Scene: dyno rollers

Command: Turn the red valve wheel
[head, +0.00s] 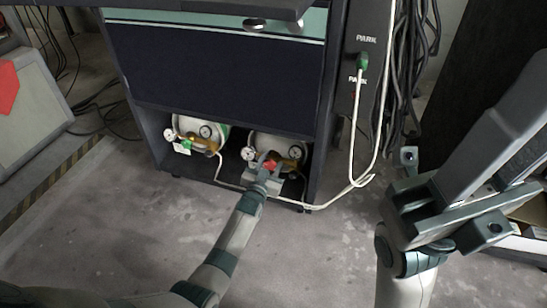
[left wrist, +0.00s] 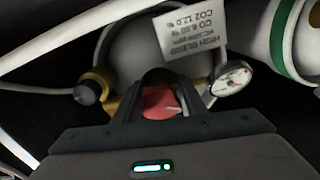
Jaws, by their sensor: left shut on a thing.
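The red valve wheel (head: 269,164) is on the right-hand of two pale gas cylinders in the low bay of a dark cabinet. In the left wrist view the red wheel (left wrist: 160,102) sits between the two dark fingers, partly hidden by them. My left gripper (head: 266,170) reaches into the bay from the front and is shut on the wheel; it fills the bottom of the left wrist view (left wrist: 158,112). My right gripper (head: 450,195) is raised at the right, near the camera and away from the cabinet; its jaw opening is unclear.
A dial gauge (left wrist: 232,79) and a black knob (left wrist: 88,92) flank the wheel closely. A white label (left wrist: 180,32) hangs above. A white hose (head: 345,185) lies by the cabinet's right foot. The floor in front is clear.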

